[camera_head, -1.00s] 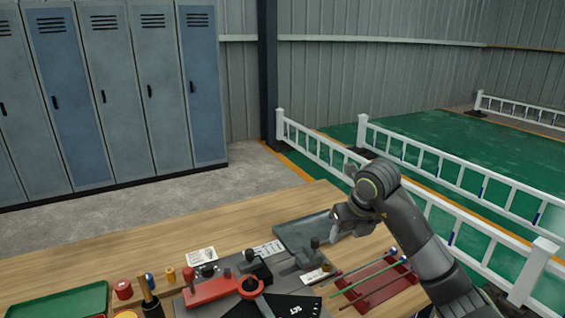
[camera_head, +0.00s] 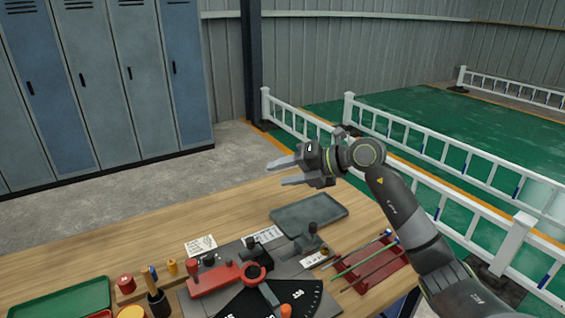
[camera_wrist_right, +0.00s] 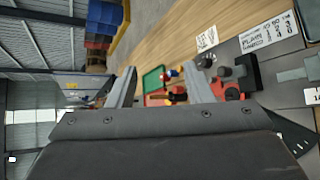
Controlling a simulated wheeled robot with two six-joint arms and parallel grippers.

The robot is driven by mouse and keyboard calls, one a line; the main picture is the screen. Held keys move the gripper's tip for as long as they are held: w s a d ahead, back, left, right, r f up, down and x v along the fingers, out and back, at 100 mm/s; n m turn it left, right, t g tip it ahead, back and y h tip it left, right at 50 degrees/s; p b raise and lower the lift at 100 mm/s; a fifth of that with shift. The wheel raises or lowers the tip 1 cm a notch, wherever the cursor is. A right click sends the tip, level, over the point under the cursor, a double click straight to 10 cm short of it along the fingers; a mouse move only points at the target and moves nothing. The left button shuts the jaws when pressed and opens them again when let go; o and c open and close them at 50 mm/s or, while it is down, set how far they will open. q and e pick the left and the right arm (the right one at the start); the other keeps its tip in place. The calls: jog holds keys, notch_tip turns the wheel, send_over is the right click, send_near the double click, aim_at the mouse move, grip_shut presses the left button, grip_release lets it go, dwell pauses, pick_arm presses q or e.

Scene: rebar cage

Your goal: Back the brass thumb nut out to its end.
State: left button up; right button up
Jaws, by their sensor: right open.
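My right gripper (camera_head: 277,174) is open and empty, raised above the back of the bench with its fingers pointing left. Its two spread fingers also show in the right wrist view (camera_wrist_right: 160,72). A bending fixture with a red arm (camera_head: 213,278) and a dark scale plate (camera_head: 262,302) sits on the bench, below and in front of the gripper. A small brownish, brass-like knob (camera_head: 325,251) shows at the fixture's right side. It is too small to tell surely whether it is the thumb nut or how far out it stands. My left gripper is not in view.
A grey tray (camera_head: 300,220) lies behind the fixture. A red rack (camera_head: 378,271) with thin rods stands to the right. A green tray (camera_head: 60,301), a red cap (camera_head: 126,283) and a dark tool cup (camera_head: 157,303) are left. The bench's back left is clear.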

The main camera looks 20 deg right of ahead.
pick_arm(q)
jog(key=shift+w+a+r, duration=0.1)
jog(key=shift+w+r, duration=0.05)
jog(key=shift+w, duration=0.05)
pick_arm(e)
jog(key=shift+w+a+r+m+t+y, duration=0.1)
jog(key=shift+w+r+m+t+y, duration=0.05)
jog(key=shift+r, duration=0.2)
jog(key=shift+w+a+r+m+t+y, duration=0.1)
jog(key=shift+r+m+t+y, duration=0.05)
jog(key=shift+r, duration=0.2)
jog(key=n+g+h+b, duration=0.25)
jog(key=g+h, duration=0.25)
jog(key=h, duration=0.6)
send_over(326, 250)
jog(key=s, duration=0.7)
notch_tip(326, 250, down, 13)
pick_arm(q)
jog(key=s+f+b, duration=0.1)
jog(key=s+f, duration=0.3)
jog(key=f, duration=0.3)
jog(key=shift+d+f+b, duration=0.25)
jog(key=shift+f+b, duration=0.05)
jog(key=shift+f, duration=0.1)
pick_arm(e)
jog(key=x, duration=1.1)
jog(key=a+x, duration=0.1)
jog(key=x, duration=0.5)
